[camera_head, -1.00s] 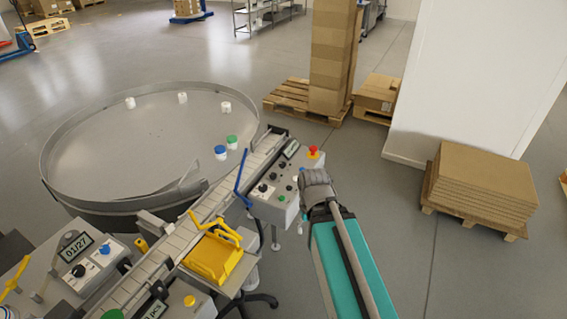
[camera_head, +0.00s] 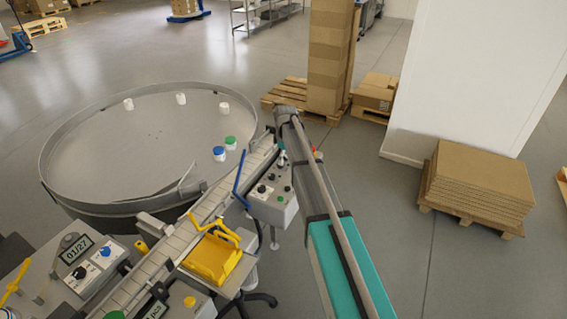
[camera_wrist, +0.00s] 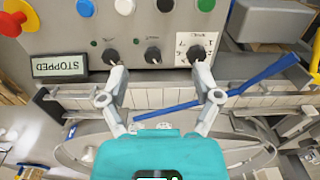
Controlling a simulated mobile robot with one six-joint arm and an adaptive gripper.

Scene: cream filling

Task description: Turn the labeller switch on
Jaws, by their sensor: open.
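In the wrist view a grey control panel (camera_wrist: 240,70) appears upside down, its display (camera_wrist: 60,66) reading STOPPED. It carries black rotary knobs: a left knob (camera_wrist: 110,57), a middle knob (camera_wrist: 152,55) and a right knob (camera_wrist: 197,52) on a white label plate. I cannot tell which one is the labeller switch. My gripper (camera_wrist: 160,77) is open and empty. Its fingers are spread below the knobs in the picture, tips near the left and right knobs; contact cannot be told. In the head view the panel (camera_head: 276,213) is partly hidden by my arm.
A red emergency button (camera_wrist: 12,22) and coloured buttons share the panel. A blue guide rail (camera_wrist: 265,75) and the conveyor (camera_head: 190,232) run beside it. A second panel with display 01/27 (camera_head: 76,249) stands at left, near the round table (camera_head: 130,150).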

